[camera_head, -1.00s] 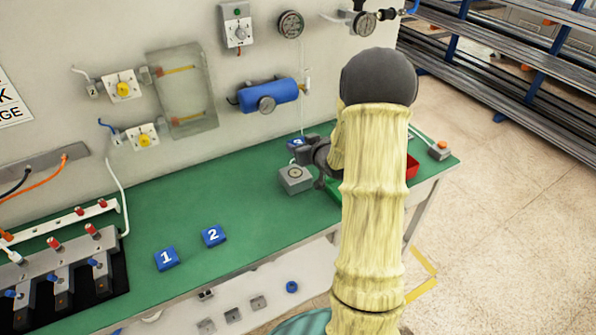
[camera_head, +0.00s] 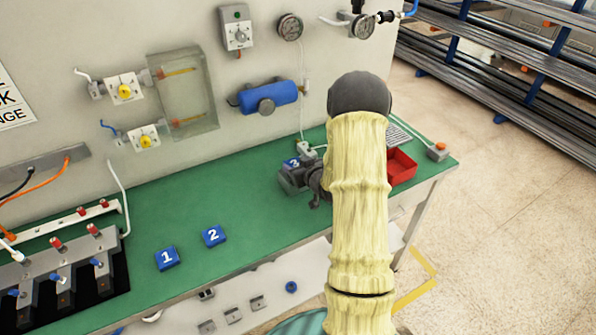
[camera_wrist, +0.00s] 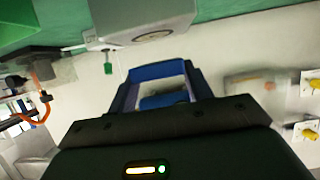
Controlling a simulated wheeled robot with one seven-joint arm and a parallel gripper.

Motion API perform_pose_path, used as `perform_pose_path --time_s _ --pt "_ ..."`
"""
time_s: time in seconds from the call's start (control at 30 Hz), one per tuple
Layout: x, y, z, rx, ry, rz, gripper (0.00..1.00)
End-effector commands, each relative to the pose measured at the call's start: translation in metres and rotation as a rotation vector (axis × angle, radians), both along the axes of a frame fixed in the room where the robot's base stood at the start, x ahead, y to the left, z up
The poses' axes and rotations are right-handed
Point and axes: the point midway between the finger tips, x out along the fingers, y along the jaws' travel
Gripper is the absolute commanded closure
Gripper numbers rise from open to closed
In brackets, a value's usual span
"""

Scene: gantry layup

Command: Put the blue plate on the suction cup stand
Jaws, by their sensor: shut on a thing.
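A blue plate marked 3 (camera_head: 291,162) is held in my gripper, above the green bench near its back. In the wrist view the plate shows as a blue bar (camera_wrist: 157,70) between my two fingers. My gripper (camera_wrist: 160,80) is shut on it. The suction cup stand is a grey box (camera_wrist: 140,20) with a round cup on its face, close beyond the plate in the wrist view. In the head view my gripper mostly hides the stand. I cannot tell whether plate and cup touch.
Blue plates marked 1 (camera_head: 167,259) and 2 (camera_head: 214,236) lie on the green bench (camera_head: 140,220). A red tray (camera_head: 402,165) and a grey button box (camera_head: 438,151) are at the right. A blue cylinder (camera_head: 268,96) hangs on the wall. The bench's middle is clear.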

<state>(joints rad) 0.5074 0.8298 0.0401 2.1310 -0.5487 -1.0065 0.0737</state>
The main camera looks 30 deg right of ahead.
Motion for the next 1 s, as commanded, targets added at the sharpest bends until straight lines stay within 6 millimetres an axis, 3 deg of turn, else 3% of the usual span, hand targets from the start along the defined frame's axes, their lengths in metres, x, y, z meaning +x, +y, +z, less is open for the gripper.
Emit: perform_pose_path --time_s 0.2,0.57,0.6,0.7,1.0 --pt "0.001 0.001 -0.025 0.001 0.001 0.003 0.72" --pt "0.001 0.002 -0.03 0.0 -0.001 0.003 0.72" --pt "0.001 0.002 -0.03 0.0 0.0 0.003 0.48" --pt "0.001 0.002 -0.029 0.0 0.0 0.003 0.28" --pt "0.001 0.001 -0.028 0.0 0.0 0.003 0.28"
